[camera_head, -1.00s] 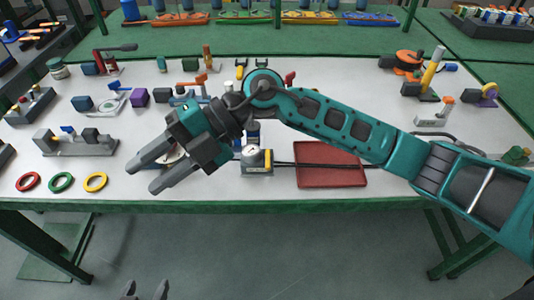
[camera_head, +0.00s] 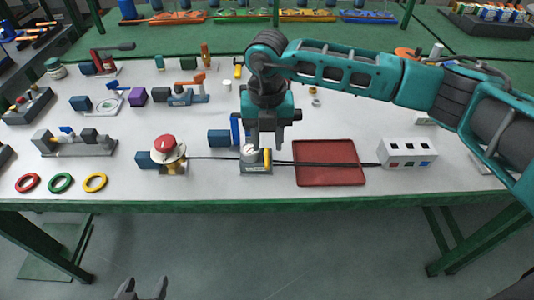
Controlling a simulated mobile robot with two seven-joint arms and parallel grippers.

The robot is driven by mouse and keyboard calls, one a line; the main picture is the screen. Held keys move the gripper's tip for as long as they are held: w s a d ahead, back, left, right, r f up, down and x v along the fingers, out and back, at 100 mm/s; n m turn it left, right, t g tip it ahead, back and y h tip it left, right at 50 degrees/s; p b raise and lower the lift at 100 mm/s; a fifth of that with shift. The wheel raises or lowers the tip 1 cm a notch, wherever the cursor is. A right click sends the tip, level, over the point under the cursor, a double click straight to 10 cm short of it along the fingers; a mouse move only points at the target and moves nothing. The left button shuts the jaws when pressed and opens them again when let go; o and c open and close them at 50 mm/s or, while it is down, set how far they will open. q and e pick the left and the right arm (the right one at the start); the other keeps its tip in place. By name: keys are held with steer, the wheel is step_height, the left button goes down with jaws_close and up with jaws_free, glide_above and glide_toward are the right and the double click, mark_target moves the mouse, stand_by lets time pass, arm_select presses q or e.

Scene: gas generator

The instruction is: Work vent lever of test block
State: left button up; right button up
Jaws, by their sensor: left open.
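My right gripper (camera_head: 264,146) comes in from the right and points down at the table's middle, fingers apart. Its fingertips are over or just in front of a small grey-and-yellow block with a white round top (camera_head: 256,165); I cannot tell whether they touch. An upright blue lever-like part (camera_head: 235,130) stands just left of the fingers, beside a dark blue block (camera_head: 217,138). I cannot tell for sure which fixture is the test block; the gripper hides part of this group. My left gripper (camera_head: 140,290) is open and empty at the bottom edge, below the table's front.
A red tray (camera_head: 328,180) lies right of the block, with a black cable across it to a white switch box (camera_head: 407,151). A red-topped valve (camera_head: 166,146) stands left. A fixture with a blue handle (camera_head: 76,146) and coloured rings (camera_head: 61,182) are farther left.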

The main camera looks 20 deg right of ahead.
mark_target(267, 161)
steer(key=shift+f, duration=2.75)
steer(key=shift+c, duration=0.4)
jaws_close()
